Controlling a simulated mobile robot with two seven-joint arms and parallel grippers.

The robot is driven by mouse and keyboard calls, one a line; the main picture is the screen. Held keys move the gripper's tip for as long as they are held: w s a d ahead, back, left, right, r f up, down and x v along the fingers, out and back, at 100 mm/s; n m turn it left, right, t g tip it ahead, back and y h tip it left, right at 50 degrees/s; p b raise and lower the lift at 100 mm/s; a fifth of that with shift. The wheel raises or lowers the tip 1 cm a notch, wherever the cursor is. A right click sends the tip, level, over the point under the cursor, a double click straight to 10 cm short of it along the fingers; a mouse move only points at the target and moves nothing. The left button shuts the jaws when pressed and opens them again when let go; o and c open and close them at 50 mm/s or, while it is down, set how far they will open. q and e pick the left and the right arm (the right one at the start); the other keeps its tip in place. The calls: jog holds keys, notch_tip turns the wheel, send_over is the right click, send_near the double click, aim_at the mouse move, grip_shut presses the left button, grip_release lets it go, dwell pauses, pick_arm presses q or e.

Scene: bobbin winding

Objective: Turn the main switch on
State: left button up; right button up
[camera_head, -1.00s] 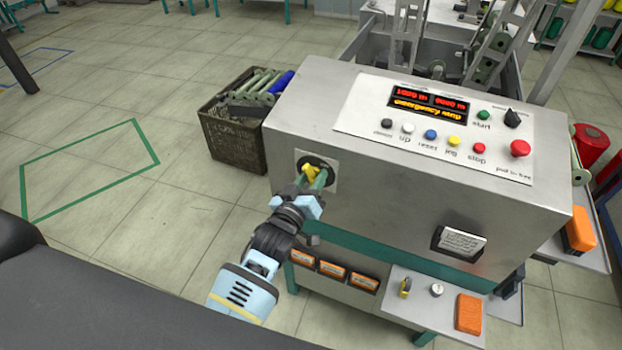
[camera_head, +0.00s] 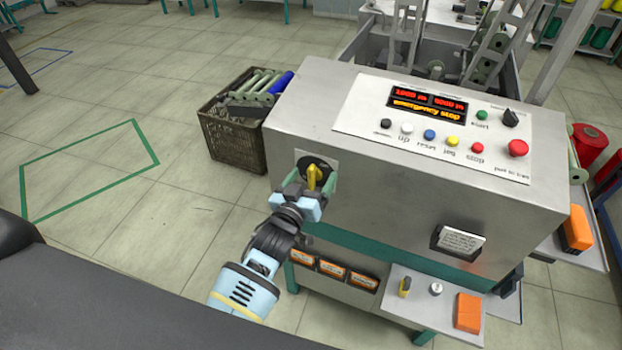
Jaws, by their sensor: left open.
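The main switch (camera_head: 315,176) is a yellow handle on a round black plate, set in a light square on the left of the machine's front face. Its handle stands roughly upright. My left gripper (camera_head: 314,188) is open in front of it, with one finger on each side of the handle's lower part. I cannot tell whether the fingers touch it. The control panel (camera_head: 365,114) on top has a lit display (camera_head: 427,106) that reads "emergency stop". My right gripper is not in view.
A red mushroom button (camera_head: 518,149) and several coloured buttons sit on the panel. A crate of bobbins (camera_head: 236,146) stands on the floor left of the machine. A small shelf (camera_head: 420,316) with an orange box (camera_head: 467,312) juts out at the lower front.

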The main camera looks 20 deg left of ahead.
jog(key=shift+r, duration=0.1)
pick_arm(q)
jog(key=shift+s, duration=0.3)
jog(key=s, duration=0.1)
jog(key=s+p, duration=0.1)
jog(key=s, duration=0.1)
jog(key=s+p, duration=0.1)
jog(key=s, duration=0.1)
jog(key=shift+a+r, duration=0.2)
jog(key=shift+a, duration=0.15)
jog(key=s, duration=0.3)
jog(key=shift+s+a+f, duration=0.15)
jog(key=shift+a+f, duration=0.05)
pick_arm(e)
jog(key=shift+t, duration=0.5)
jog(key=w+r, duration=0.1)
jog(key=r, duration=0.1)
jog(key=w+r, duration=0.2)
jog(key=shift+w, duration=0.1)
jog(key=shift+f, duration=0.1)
